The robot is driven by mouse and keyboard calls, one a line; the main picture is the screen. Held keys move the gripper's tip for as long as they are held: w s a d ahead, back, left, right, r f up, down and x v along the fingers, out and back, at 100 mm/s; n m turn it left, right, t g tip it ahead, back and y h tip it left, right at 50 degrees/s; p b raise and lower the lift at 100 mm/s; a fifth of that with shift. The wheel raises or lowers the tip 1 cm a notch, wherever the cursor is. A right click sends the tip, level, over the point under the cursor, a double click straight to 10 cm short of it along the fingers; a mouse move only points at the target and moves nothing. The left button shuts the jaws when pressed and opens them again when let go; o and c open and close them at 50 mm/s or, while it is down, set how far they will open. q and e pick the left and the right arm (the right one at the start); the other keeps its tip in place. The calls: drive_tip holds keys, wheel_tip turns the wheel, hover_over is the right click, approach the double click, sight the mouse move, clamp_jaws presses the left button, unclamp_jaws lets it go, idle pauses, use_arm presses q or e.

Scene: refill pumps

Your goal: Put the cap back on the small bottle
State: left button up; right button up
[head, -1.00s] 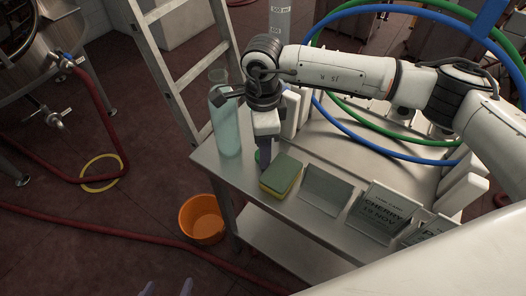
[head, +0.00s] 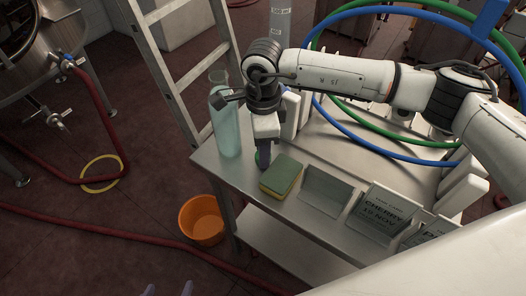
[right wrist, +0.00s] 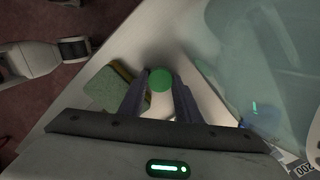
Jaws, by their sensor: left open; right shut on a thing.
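A round green cap (right wrist: 160,79) lies between the two fingertips of my right gripper (right wrist: 160,92) in the right wrist view. My right gripper (head: 265,163) points down over the near left part of the steel table in the head view and is shut on the cap. A bit of green (head: 257,157) shows beside its fingers there. I cannot make out a separate small bottle; the gripper may hide it. A tall clear bottle with teal liquid (head: 226,128) stands upright just left of the gripper. My left gripper (head: 168,290) is open and empty at the bottom edge, away from the table.
A green and yellow sponge (head: 281,177) lies right of my right gripper. A metal holder (head: 326,191) and printed signs (head: 377,210) stand further right. White upright items and blue and green hoses are behind. An orange bucket (head: 201,219) and a ladder (head: 180,75) flank the table.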

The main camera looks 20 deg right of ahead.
sight(225, 116)
use_arm(q)
drive_tip(key=shift+f+b, duration=0.65)
use_arm(e)
wheel_tip(225, 116, up, 10)
use_arm(q)
drive_tip(key=shift+w, duration=0.1)
